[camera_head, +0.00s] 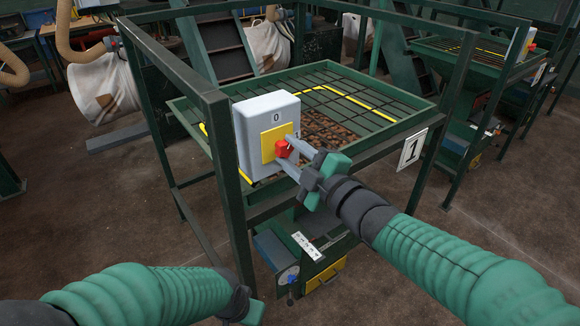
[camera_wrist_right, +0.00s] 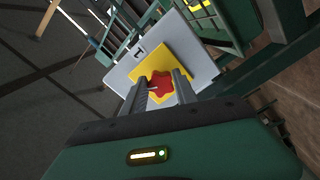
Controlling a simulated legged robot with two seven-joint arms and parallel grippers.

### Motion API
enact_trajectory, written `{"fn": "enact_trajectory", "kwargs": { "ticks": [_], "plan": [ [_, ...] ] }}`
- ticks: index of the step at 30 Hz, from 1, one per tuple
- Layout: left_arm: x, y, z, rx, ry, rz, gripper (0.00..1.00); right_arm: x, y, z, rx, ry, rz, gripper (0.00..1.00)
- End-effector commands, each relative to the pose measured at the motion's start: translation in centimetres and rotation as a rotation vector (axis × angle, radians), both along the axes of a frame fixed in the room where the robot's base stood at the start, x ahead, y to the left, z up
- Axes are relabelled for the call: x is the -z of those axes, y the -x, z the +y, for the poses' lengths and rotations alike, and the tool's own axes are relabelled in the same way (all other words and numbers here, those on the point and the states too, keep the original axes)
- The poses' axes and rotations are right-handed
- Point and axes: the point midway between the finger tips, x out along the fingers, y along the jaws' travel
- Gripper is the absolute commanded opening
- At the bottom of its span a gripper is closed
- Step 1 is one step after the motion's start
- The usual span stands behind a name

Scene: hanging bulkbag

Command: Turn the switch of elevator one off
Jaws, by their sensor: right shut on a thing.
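The switch is a red knob (camera_head: 284,148) on a yellow plate (camera_head: 268,143), set on a grey box (camera_head: 252,112) marked 0 above the plate. The box is mounted on the green frame of the elevator with the number 1 sign (camera_head: 412,148). My right gripper (camera_head: 286,154) is shut on the red knob, one finger on each side. In the right wrist view the red knob (camera_wrist_right: 161,85) sits between the two finger ends. The fingers hide part of the knob. My left gripper (camera_head: 250,308) is low at the bottom left, away from the box; its fingers are not clear.
The green frame posts (camera_head: 236,200) stand close to the box and my right arm. A grated hopper (camera_head: 350,100) lies behind the box. A second elevator (camera_head: 480,55) with a similar switch box stands at the right. The brown floor at left is open.

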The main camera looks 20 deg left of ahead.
Motion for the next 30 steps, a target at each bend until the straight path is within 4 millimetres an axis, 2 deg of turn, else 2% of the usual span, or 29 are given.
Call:
{"fn": "enact_trajectory", "kwargs": {
  "ticks": [1,12,21,30],
  "plan": [
    [1.3,0.0,0.0,0.000,0.000,0.000,0.36,1.3,0.1,0.0,-0.002,0.034,-0.025,0.00],
    [4.6,0.0,0.0,0.000,0.000,0.000,0.36,1.1,0.0,0.0,-0.004,0.223,-0.260,0.00],
    [5.8,0.0,0.0,0.000,0.000,0.000,0.36,0.9,0.1,0.1,-0.006,0.305,-0.367,0.00],
    [6.0,0.0,0.0,0.000,0.000,0.000,0.36,0.7,0.0,0.1,-0.007,0.329,-0.395,0.00]
  ]
}}
